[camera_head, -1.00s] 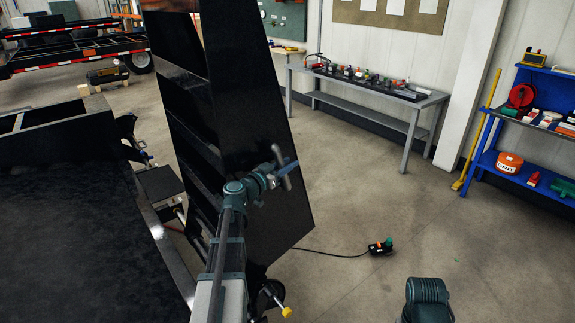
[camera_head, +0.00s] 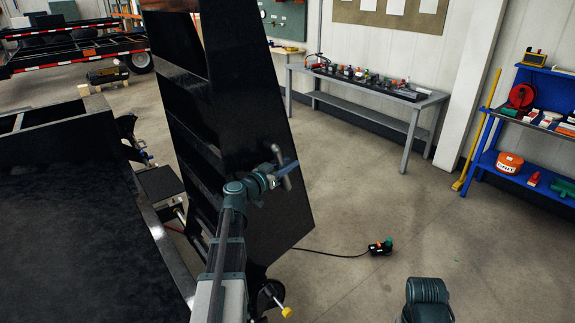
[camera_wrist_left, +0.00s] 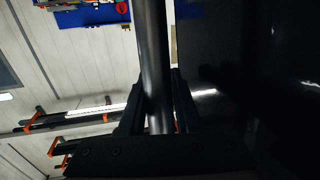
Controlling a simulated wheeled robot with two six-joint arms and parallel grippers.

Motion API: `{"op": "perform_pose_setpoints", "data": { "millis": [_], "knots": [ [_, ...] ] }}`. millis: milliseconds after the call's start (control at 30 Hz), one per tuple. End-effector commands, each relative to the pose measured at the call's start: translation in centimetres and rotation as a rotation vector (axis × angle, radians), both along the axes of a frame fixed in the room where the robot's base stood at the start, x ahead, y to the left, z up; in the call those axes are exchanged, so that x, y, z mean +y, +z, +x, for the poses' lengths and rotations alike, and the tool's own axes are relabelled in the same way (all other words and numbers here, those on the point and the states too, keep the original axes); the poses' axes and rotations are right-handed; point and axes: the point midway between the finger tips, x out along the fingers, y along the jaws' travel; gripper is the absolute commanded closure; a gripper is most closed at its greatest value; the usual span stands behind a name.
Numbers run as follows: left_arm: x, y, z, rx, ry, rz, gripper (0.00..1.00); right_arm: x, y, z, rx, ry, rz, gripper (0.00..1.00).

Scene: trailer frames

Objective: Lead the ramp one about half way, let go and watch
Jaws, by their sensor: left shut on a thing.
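The ramp (camera_head: 250,120) is a tall black frame with slats, standing nearly upright and leaning a little, beside the dark trailer deck (camera_head: 70,230). My left arm reaches up to its face, and my left gripper (camera_head: 282,172) is at its lower middle. In the left wrist view the left gripper (camera_wrist_left: 158,110) is shut on a dark round bar (camera_wrist_left: 152,50) that runs between its fingers. The dark surface at the right of that view looks like the ramp's face. A teal part of my right arm shows at the bottom right of the head view; its gripper is out of view.
A black plug with a cable (camera_head: 380,246) lies on the floor right of the ramp. A grey workbench (camera_head: 370,85) with small items stands at the back wall. A blue shelf (camera_head: 530,130) is at the right.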

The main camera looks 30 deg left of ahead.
Motion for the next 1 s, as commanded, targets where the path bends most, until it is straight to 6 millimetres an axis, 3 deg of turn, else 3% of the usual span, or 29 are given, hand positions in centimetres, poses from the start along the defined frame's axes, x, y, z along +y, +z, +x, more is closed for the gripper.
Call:
{"op": "perform_pose_setpoints", "data": {
  "millis": [267, 567, 667, 1000],
  "knots": [
    [0.1, 0.0, -0.4, -0.003, 0.0, -0.002, 1.0, 0.0, 0.0, 0.0, 0.0, 0.0, 0.0, 0.5],
    [1.9, 0.9, -4.5, -0.053, 0.007, -0.027, 1.0, 0.0, -0.4, 0.0, 0.0, 0.0, 0.0, 0.5],
    [2.9, 1.4, -7.1, -0.089, 0.01, -0.043, 1.0, 0.0, -0.7, 0.0, 0.0, 0.0, 0.0, 0.5],
    [8.4, 2.4, -20.0, -0.279, 0.016, -0.12, 1.0, 0.0, -4.0, 0.0, 0.0, 0.0, 0.0, 0.5]
  ]
}}
